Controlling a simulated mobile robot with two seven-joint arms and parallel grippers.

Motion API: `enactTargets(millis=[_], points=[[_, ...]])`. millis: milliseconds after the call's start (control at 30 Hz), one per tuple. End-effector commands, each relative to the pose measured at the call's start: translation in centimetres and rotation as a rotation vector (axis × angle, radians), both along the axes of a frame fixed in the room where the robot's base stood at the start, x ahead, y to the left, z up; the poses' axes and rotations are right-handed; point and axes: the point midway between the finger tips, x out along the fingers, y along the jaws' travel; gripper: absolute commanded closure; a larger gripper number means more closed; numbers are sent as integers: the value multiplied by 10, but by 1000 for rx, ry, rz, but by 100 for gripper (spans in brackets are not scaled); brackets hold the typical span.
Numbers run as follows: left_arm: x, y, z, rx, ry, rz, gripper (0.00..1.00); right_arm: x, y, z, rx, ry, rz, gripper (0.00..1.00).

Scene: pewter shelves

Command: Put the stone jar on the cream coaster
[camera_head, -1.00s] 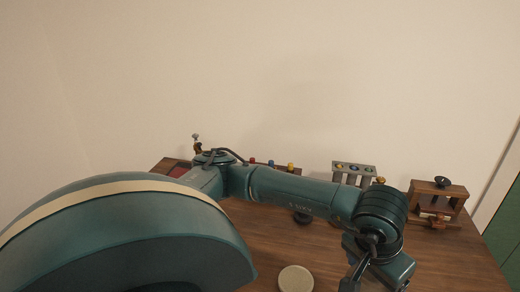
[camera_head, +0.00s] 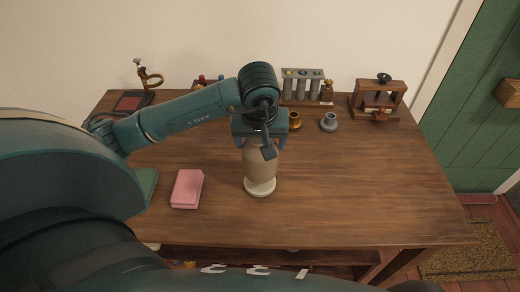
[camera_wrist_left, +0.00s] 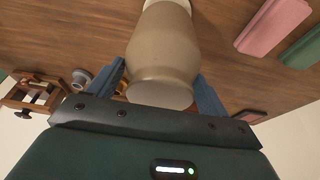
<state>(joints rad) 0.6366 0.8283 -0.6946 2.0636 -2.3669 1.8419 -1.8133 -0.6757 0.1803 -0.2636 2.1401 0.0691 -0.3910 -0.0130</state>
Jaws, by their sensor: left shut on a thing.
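The stone jar (camera_head: 258,168) is a tall grey-beige vessel, standing upright near the middle of the table. My left gripper (camera_head: 261,143) comes from above, with its blue fingers on either side of the jar's upper part, shut on it. In the left wrist view the jar (camera_wrist_left: 163,50) fills the space between the fingers. The cream coaster (camera_head: 260,191) shows as a pale round rim directly under the jar's base. I cannot tell whether the base touches it. My right gripper is not in view.
A pink block (camera_head: 187,188) lies left of the jar, with a green one (camera_head: 147,184) beyond it. A tube rack (camera_head: 302,88), small brass and grey cups (camera_head: 329,122) and a wooden press (camera_head: 378,100) stand at the back. The table's right side (camera_head: 390,190) is clear.

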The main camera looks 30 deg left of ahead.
Motion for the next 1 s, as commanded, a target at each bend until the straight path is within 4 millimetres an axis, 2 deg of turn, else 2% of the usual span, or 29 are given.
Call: enactTargets(millis=[100,200,633,667,900,1000], points=[[-1,0,-19,-1,4,0,63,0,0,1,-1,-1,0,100],[0,0,-28,-1,1,-1,63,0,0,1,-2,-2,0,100],[0,0,-35,1,-2,-2,63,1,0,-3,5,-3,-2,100],[-1,0,-35,1,2,-3,19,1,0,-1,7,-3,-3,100],[-1,0,-34,1,2,-3,0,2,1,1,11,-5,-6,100],[-1,0,-34,1,2,-3,0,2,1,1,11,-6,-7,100]])
